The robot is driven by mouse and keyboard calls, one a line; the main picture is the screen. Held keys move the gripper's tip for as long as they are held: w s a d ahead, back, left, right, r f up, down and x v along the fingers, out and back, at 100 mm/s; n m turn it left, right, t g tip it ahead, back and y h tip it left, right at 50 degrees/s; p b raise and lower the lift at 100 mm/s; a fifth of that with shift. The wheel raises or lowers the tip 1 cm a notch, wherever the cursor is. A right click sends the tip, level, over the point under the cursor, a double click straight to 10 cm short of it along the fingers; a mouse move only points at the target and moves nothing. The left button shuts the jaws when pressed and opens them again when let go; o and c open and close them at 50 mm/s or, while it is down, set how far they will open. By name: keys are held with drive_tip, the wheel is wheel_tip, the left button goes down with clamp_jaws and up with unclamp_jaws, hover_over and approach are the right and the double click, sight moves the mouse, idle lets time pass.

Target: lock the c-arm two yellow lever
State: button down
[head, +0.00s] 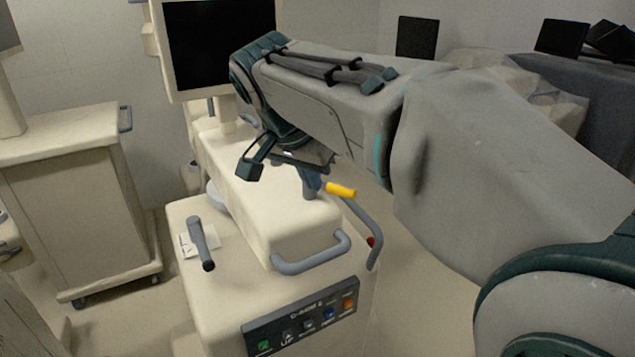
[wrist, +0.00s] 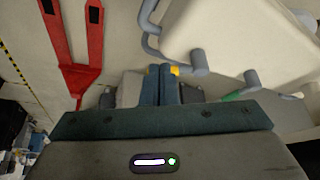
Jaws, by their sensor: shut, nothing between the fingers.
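The cream C-arm cart (head: 215,300) stands in the middle of the head view. A yellow lever (head: 341,189) sticks out to the right at its upper right side. My gripper (head: 311,183) is shut and empty, just left of this lever. In the wrist view, a small yellow piece (wrist: 174,70) shows at the tips of my closed fingers (wrist: 160,72); I cannot tell whether they touch it. Only one yellow lever is clearly seen; any second is hidden or out of view.
A grey bar handle (head: 315,255) and a grey post (head: 201,243) are on the cart, above a button panel (head: 300,318). A monitor (head: 220,45) stands behind. A cream cabinet (head: 70,200) is at left.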

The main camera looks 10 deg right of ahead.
sight(333, 192)
drive_tip(key=shift+w+d+f+p, duration=0.15)
drive_tip(key=shift+w+d+f, duration=0.85)
drive_tip(key=shift+f, duration=0.3)
drive_tip(key=shift+w+d+f+p, duration=0.15)
drive_tip(key=shift+w+d+f, duration=0.65)
drive_tip(key=shift+w+f, duration=0.4)
drive_tip(key=shift+w+d+f+p, duration=0.15)
drive_tip(key=shift+w+d+f, duration=0.75)
drive_tip(key=shift+f, duration=0.5)
